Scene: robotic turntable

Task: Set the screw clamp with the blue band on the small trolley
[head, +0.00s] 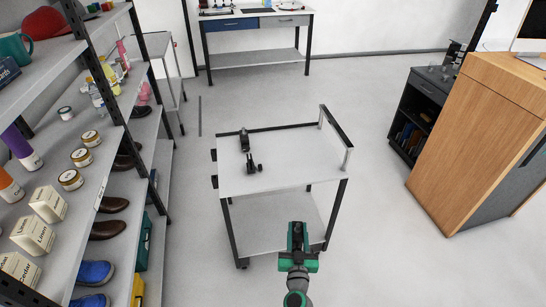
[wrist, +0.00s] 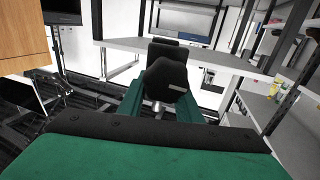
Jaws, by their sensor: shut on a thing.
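The small trolley (head: 290,172) stands in the middle of the head view, with a pale top, a lower shelf and dark legs. My green gripper (head: 297,228) is low in front of the trolley's near edge in the head view. It is shut on a black thing, probably a screw clamp, which shows between the green fingers in the wrist view (wrist: 165,78). Any band on the held thing is hidden or too small to see.
The middle and right of the trolley's top are bare. A raised dark rail (head: 336,127) runs along its right side. A loaded shelf rack (head: 104,165) stands at the left, a wooden cabinet (head: 480,140) at the right. A workbench (head: 255,60) stands at the back. Floor between is clear.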

